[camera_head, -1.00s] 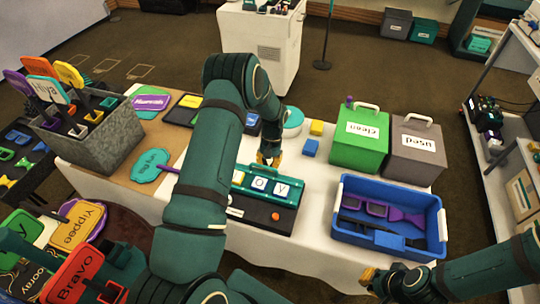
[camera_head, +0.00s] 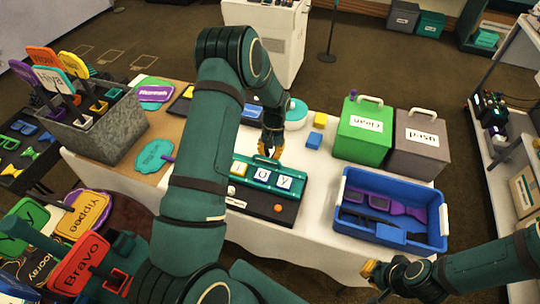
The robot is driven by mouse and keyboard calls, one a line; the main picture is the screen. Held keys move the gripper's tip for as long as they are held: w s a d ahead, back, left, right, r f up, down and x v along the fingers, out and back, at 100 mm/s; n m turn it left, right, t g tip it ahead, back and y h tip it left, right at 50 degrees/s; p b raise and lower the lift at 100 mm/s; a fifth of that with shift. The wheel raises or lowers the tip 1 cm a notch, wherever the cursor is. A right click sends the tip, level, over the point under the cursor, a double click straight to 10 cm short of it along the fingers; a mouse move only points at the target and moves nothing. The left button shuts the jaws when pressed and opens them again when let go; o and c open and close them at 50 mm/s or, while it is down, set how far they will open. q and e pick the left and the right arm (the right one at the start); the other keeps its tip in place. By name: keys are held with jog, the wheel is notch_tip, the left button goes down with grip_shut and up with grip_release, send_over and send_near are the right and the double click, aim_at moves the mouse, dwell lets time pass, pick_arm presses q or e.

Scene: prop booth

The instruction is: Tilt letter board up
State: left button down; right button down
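The letter board (camera_head: 235,189) is a dark box with a teal upper panel on the white-covered table. Pale letter tiles (camera_head: 284,182) sit on the panel, which leans back slightly, and an orange knob is on the front. My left arm covers the board's left end. My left gripper (camera_head: 270,153), with yellow fingertips, points down at the panel's back edge, near its middle. It looks close to or touching that edge; contact and finger spacing are unclear. My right gripper (camera_head: 371,272) is low at the right, past the table's front edge, away from the board; its opening is unclear.
A blue bin (camera_head: 440,222) with purple and dark pieces stands right of the board. Behind it are a green box (camera_head: 362,150) and a grey box (camera_head: 418,165). Blue and yellow blocks lie behind the board. A grey planter (camera_head: 110,135) of signs stands left.

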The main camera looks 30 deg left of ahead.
aim_at(267, 167)
pick_arm(q)
jog(key=shift+s+r+t, duration=0.1)
jog(key=shift+r+t, duration=0.2)
jog(key=shift+s+d+r+t+y, duration=0.15)
jog(key=shift+s+r+t, duration=0.15)
jog(key=shift+r+t, duration=0.3)
jog(key=shift+s+r+t+y, duration=0.15)
jog(key=shift+s+r+t, duration=0.15)
jog(key=shift+r+t, duration=0.25)
jog(key=shift+s+d+r+p, duration=0.15)
jog(key=shift+s+r+p, duration=0.65)
jog(key=shift+r, duration=0.2)
pick_arm(e)
jog(key=shift+s+d+r, duration=0.25)
jog(key=shift+s+r, duration=0.3)
jog(key=shift+r, duration=0.2)
